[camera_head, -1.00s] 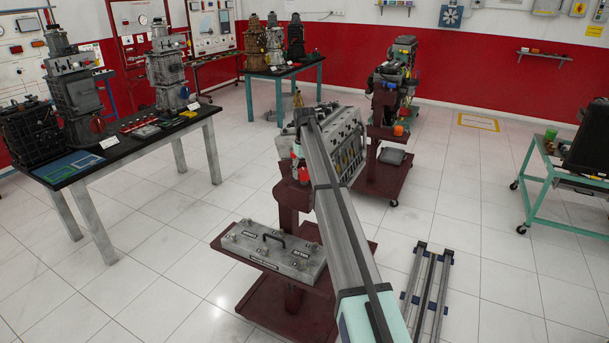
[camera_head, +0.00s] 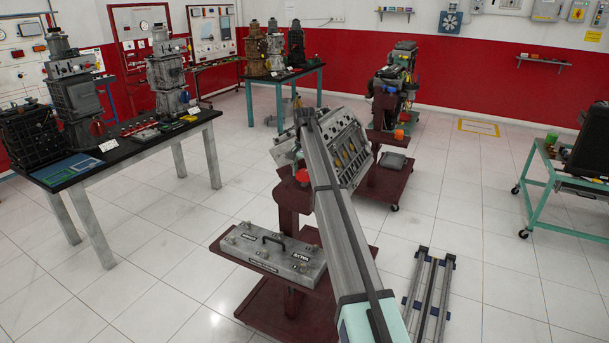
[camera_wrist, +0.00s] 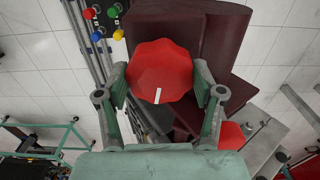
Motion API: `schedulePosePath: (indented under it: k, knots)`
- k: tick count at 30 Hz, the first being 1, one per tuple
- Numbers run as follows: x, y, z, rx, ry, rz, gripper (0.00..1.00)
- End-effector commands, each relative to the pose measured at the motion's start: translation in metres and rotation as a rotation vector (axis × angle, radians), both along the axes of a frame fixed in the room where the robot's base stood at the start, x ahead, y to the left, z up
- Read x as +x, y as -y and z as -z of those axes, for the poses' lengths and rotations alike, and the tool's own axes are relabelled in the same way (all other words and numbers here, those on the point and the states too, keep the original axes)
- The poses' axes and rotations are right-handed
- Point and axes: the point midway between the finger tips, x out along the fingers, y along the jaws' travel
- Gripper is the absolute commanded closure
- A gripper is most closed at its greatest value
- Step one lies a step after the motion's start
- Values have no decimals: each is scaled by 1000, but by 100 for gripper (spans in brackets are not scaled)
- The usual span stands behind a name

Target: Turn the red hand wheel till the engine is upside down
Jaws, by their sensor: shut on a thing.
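The red hand wheel (camera_wrist: 158,68) fills the upper middle of the wrist view. It is lobed, with a short white mark near its lower edge. My gripper (camera_wrist: 160,85) has one green-grey finger on each side of the wheel and is shut on its rim. In the head view the grey engine (camera_head: 345,150) sits tilted on its dark red stand (camera_head: 289,215). My arm hides part of the engine, and my gripper is out of sight behind it. A red part (camera_head: 302,176) shows at the stand's top.
Grey rails (camera_head: 428,295) lie on the floor at right. Another engine on a stand (camera_head: 393,95) is behind. A table with engines (camera_head: 130,150) stands at left. Coloured knobs (camera_wrist: 105,25) show in the wrist view.

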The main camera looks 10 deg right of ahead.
Motion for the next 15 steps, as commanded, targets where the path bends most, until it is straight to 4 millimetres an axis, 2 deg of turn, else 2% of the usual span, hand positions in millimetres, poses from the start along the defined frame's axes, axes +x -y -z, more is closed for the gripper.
schedulePosePath:
  k: [15]
  knots:
    - [-2,0,3,0,-7,491,67]
